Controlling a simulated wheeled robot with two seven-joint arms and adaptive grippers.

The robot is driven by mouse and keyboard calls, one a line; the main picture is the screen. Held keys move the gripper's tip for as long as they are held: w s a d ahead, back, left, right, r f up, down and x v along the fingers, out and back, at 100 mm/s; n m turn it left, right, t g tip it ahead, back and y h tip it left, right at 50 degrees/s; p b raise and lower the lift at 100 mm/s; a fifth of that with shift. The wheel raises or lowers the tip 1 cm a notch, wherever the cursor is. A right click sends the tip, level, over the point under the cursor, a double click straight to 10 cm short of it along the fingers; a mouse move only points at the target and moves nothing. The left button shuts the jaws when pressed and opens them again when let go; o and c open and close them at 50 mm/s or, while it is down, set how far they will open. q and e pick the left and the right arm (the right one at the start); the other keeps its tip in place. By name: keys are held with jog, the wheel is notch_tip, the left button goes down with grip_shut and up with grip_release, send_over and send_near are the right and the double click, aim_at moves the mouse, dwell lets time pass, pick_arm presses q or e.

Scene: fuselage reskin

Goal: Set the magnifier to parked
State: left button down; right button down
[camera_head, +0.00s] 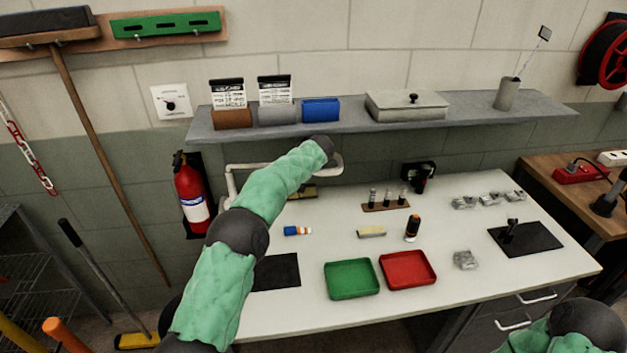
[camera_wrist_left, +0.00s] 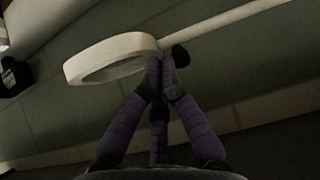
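The magnifier is a pale ring on a thin arm. In the left wrist view its ring (camera_wrist_left: 85,68) fills the upper middle, and its arm runs off to the upper right. In the head view its pale jointed arm (camera_head: 231,186) stands at the back left of the bench, and the ring's edge (camera_head: 338,165) shows beside my left wrist. My left gripper (camera_wrist_left: 161,66) has its fingertips together at the ring's rim, where the arm joins. I cannot tell whether they pinch it. My left arm hides this gripper in the head view. My right gripper is out of view.
A shelf (camera_head: 470,107) with boxes overhangs the bench's back. The white bench (camera_head: 330,218) carries a green tray (camera_head: 351,279), a red tray (camera_head: 408,270), a dark bottle (camera_head: 412,228) and small parts. A fire extinguisher (camera_head: 191,195) hangs left of the bench.

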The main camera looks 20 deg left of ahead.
pick_arm(q)
jog(key=s+d, duration=0.4)
jog(key=s, duration=0.4)
jog(key=shift+s+d, duration=0.2)
jog(key=shift+d, duration=0.15)
